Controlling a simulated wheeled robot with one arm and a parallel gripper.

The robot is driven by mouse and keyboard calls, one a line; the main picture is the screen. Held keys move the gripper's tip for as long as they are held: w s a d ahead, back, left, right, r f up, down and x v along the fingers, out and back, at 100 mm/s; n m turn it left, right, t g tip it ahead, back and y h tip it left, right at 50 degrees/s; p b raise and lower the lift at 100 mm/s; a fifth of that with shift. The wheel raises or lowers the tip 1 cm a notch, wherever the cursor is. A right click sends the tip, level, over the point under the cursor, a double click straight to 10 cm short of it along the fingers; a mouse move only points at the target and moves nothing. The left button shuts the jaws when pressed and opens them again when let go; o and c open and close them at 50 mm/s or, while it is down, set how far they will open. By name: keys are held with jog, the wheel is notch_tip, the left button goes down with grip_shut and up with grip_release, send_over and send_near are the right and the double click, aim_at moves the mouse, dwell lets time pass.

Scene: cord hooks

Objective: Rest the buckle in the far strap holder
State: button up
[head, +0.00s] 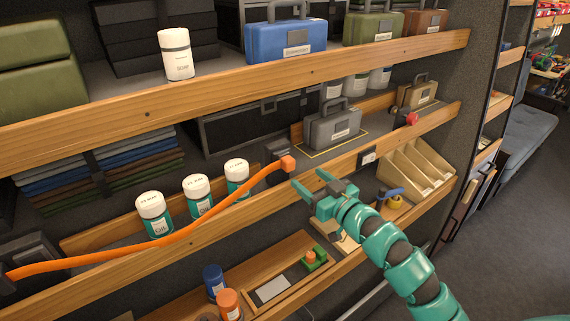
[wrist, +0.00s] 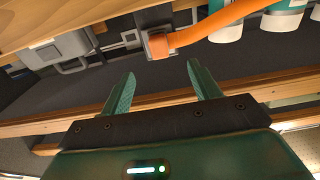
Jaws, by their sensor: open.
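An orange strap (head: 150,248) runs along the middle shelf from a dark holder (head: 30,262) at the left edge to its orange buckle (head: 287,163). The buckle is at a dark grey holder (head: 278,148), the far one along the strap. In the wrist view the buckle (wrist: 158,46) lies against or in the grey holder (wrist: 155,33); how deep it sits cannot be told. My gripper (head: 311,181) is open and empty, just right of the buckle and apart from it. In the wrist view its fingertips (wrist: 160,72) point toward the buckle with nothing between them.
Several white-capped teal bottles (head: 197,195) stand behind the strap. A grey case (head: 333,127) stands right of the far holder, with a red knob (head: 411,118) farther right. The wooden shelf edge (head: 120,262) runs below; another shelf edge (head: 230,80) is above.

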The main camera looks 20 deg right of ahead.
aim_at(292, 167)
jog(key=shift+f, duration=0.3)
jog(key=shift+w, duration=0.1)
jog(key=b+x, duration=0.4)
jog(key=x, duration=0.3)
jog(key=shift+w+a+f, duration=0.1)
jog(key=shift+w+f, duration=0.1)
jog(key=shift+w+a+r+b, duration=0.1)
jog(key=shift+w+a+b, duration=0.15)
jog(key=shift+w+b, duration=0.3)
jog(key=shift+w, duration=0.1)
jog(key=shift+b, duration=0.55)
dwell(0.7)
